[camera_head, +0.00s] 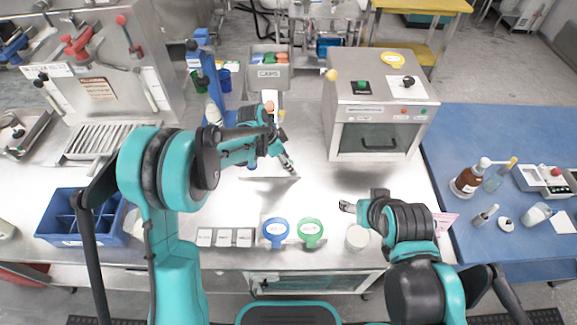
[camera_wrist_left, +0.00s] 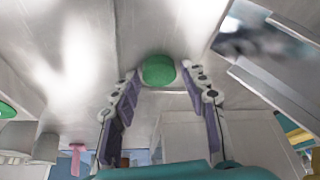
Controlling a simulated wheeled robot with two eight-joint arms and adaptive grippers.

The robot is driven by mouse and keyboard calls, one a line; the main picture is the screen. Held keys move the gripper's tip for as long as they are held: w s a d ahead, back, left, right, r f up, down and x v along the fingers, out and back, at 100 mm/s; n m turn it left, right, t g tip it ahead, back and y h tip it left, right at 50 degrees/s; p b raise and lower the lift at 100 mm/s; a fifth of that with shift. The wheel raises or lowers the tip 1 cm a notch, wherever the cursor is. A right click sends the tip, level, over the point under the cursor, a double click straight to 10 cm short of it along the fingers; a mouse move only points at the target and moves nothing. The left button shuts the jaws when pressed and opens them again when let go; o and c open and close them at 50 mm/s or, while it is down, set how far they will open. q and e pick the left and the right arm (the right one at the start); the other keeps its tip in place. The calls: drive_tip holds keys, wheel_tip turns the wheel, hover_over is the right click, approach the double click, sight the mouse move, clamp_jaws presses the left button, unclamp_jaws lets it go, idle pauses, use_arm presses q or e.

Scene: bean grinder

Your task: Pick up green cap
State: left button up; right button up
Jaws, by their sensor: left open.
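A round green cap (camera_wrist_left: 158,70) shows in the left wrist view, between and just beyond the fingertips, against bare steel. My left gripper (camera_wrist_left: 166,80) is open, with one finger on each side of the cap; I see no clear grip. In the head view my left gripper (camera_head: 289,168) is low over the middle of the steel table, and I cannot make out the cap there. My right gripper (camera_head: 346,206) is near the front right of the table, pointing left; its opening is unclear.
A grey bin marked CAPS (camera_head: 268,72) stands behind. A grinder-like box with a window (camera_head: 377,138) stands right of the left gripper. A blue divided tray (camera_head: 62,238) is at left.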

use_arm(q)
drive_tip(key=shift+r, duration=0.1)
drive_tip(key=shift+c, duration=0.6)
drive_tip(key=c, duration=0.3)
drive_tip(key=shift+r, duration=0.1)
